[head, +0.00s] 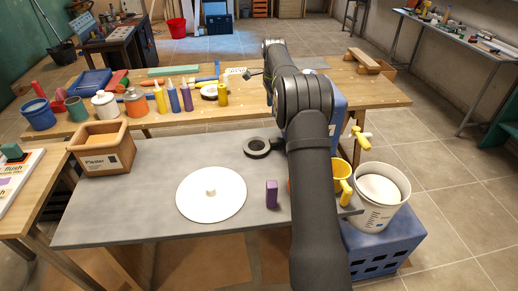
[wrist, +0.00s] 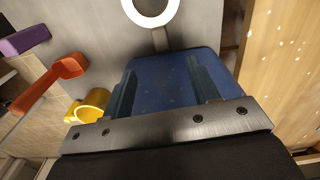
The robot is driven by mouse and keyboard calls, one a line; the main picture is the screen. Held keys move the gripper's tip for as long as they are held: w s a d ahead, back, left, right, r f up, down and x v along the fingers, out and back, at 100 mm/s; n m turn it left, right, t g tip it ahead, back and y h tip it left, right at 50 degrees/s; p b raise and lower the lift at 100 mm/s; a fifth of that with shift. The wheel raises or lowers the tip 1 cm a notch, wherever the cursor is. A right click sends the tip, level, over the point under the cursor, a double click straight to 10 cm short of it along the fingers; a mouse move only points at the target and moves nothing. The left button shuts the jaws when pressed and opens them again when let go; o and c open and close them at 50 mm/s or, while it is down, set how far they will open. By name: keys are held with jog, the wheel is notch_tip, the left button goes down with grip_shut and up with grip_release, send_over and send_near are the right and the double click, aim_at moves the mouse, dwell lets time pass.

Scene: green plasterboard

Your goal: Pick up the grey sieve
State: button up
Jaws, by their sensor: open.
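A ring-shaped piece (head: 257,147), which looks like the sieve, lies on the grey board. It looks dark grey in the head view. In the wrist view a pale ring with a short grey handle (wrist: 160,40) shows at the top edge, cut off by the frame; it seems to be the same piece. My gripper (wrist: 163,84) is open, with two dark fingers seen against a blue surface. The ring lies beyond the fingertips, apart from them, and nothing shows between the fingers. In the head view my arm hides the gripper.
A white disc (head: 211,209) and a purple block (head: 271,194) lie nearby. An orange scoop (wrist: 68,67) and a yellow mug (wrist: 92,104) show left in the wrist view. A plaster box (head: 101,152) stands left, a white bucket (head: 381,216) right.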

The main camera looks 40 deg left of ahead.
send_near(273, 140)
jog(key=f, duration=0.5)
jog(key=shift+s+a+f, duration=0.1)
jog(key=shift+a+f, duration=0.15)
jog(key=shift+a, duration=0.1)
jog(key=shift+d+f, duration=0.15)
jog(key=shift+f, duration=1.2)
jog(key=shift+d+f, duration=0.15)
jog(key=shift+f, duration=1.15)
grip_shut()
